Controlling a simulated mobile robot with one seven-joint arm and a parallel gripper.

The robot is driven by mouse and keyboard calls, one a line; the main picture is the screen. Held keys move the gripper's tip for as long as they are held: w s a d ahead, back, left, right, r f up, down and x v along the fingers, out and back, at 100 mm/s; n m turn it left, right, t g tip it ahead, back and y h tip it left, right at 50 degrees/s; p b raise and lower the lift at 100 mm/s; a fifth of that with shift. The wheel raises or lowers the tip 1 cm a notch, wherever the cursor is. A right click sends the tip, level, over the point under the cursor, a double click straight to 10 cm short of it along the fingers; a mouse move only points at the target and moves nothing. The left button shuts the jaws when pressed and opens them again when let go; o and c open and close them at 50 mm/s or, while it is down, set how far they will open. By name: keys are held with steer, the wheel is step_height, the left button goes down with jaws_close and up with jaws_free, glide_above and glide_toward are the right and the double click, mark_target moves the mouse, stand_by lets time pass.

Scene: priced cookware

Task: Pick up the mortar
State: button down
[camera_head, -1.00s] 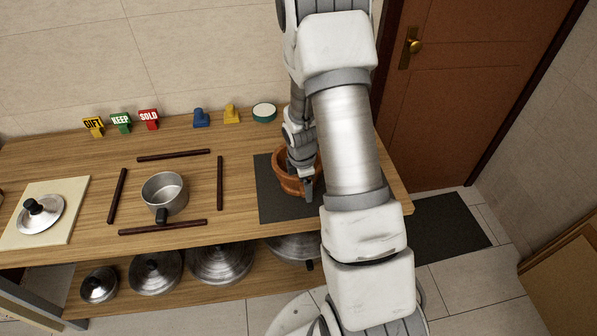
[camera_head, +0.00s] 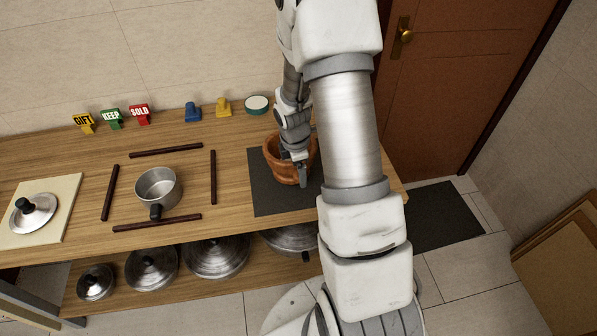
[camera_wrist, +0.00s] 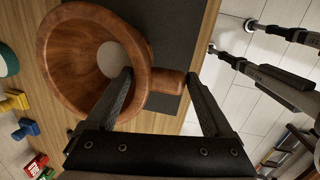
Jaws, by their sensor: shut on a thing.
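The mortar (camera_head: 275,158) is a reddish-brown wooden bowl over the dark mat at the right end of the table. In the wrist view the mortar (camera_wrist: 68,85) shows its open mouth, a pale round patch inside and a short stub on its side. My gripper (camera_head: 302,172) is shut on the mortar's wall. In the wrist view my gripper (camera_wrist: 160,73) has one finger inside the bowl and the other outside, by the stub. The mortar seems slightly raised; its underside is hidden.
A dark mat (camera_head: 268,200) lies under the mortar. A saucepan (camera_head: 157,188) stands left, framed by dark bars (camera_head: 213,177). Coloured tags (camera_head: 139,114), blue and yellow blocks and a green-rimmed round thing (camera_head: 256,104) line the back. A lid (camera_head: 36,212) lies on a pale board.

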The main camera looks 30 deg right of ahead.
steer(key=shift+w+r, duration=0.1)
steer(key=shift+r, duration=3.55)
steer(key=shift+a, duration=0.1)
